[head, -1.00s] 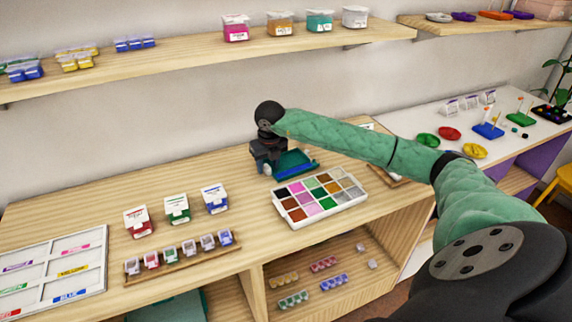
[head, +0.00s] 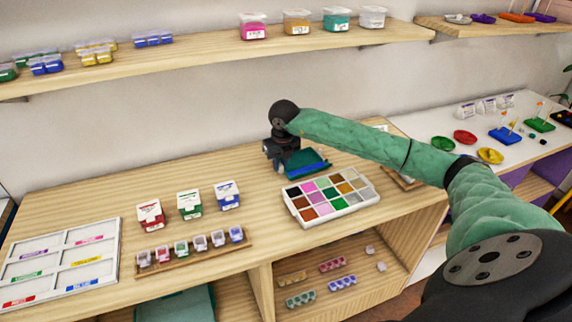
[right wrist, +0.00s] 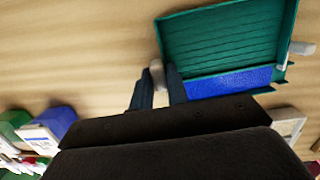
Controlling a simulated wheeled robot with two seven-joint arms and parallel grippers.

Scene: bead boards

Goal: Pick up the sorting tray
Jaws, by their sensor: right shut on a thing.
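The teal sorting tray (head: 304,160), ridged and with a blue strip, is at the back middle of the wooden table. In the right wrist view its ridged floor (right wrist: 232,45) fills the upper right, with a pale knob at its far end. My right gripper (head: 284,160) is at the tray's left end. In the right wrist view its dark fingers (right wrist: 157,88) are shut around a pale knob at the tray's near end. I cannot tell whether the tray touches the table. My left gripper is not in view.
A white bead case (head: 345,206) stands close in front of the tray. Three small boxes (head: 189,206) and a wooden rack (head: 195,253) of small tubs are to the left. A white labelled board (head: 113,254) lies at far left. The table between is clear.

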